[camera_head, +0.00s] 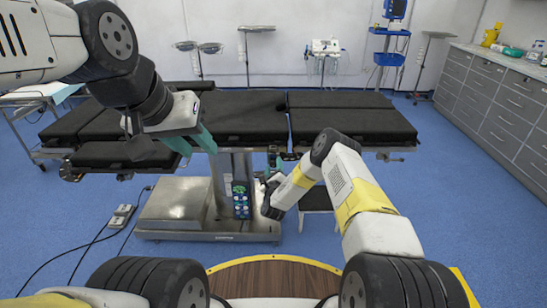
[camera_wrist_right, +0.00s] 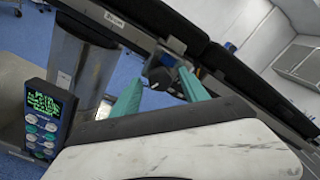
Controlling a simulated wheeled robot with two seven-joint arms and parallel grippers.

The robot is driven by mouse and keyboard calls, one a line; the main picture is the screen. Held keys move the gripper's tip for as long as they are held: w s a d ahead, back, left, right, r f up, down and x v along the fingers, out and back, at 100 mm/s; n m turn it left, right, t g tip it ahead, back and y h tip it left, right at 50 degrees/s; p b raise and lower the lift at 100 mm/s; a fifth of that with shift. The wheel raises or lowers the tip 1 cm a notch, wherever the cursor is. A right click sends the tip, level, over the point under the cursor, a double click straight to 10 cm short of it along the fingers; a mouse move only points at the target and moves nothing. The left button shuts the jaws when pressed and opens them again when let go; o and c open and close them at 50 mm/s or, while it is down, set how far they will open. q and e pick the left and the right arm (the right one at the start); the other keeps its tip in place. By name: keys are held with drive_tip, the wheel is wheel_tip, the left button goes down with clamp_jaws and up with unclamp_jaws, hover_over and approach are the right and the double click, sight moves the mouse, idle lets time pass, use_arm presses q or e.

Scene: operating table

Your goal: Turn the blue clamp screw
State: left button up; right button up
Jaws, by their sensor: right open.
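A clamp (camera_wrist_right: 160,74) with a dark body sits on the side rail of the operating table (camera_head: 235,122). A small blue part (camera_wrist_right: 176,46) shows just above it in the right wrist view; I cannot tell for sure that this is the clamp screw. My right gripper (camera_wrist_right: 158,90) is open, its two teal fingers on either side of the clamp in that view. I cannot tell whether they touch it. In the head view, my right gripper (camera_head: 274,158) is at the table's near edge. My left gripper (camera_head: 193,142) is open and empty in front of the table's left part.
A control pendant (camera_head: 241,200) with buttons hangs by the table column; it also shows in the right wrist view (camera_wrist_right: 42,118). The metal base (camera_head: 180,205) stands below. A dark stool (camera_head: 317,199) is beside my right forearm. Cables and a foot pedal (camera_head: 121,217) lie at left.

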clamp_jaws()
